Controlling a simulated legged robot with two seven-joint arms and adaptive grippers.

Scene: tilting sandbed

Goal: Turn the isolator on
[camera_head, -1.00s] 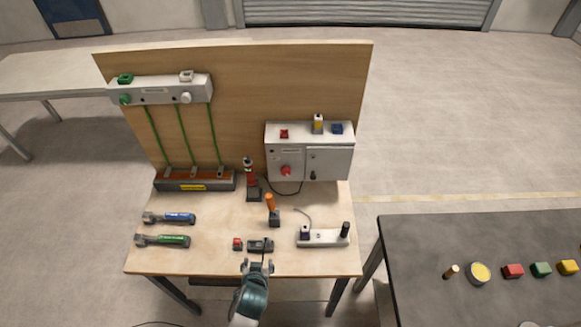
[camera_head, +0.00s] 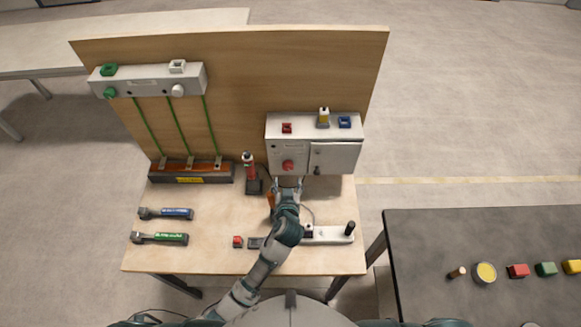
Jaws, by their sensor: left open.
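The isolator is a grey box (camera_head: 333,157) on the wooden back board, with a round red rotary knob (camera_head: 288,166) on the left part of its front. My left gripper (camera_head: 288,184) is open, its fingers pointing up just below the knob. It looks empty, and I cannot tell whether it touches the box. My left arm reaches up from the bottom of the view and covers part of an orange-handled tool (camera_head: 270,199). My right gripper does not show.
A red device (camera_head: 250,173) stands left of the gripper. A white strip with a black post (camera_head: 328,235) lies right of my arm. Blue (camera_head: 177,212) and green (camera_head: 172,238) torque tools lie at left. A dark table (camera_head: 430,255) stands at right.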

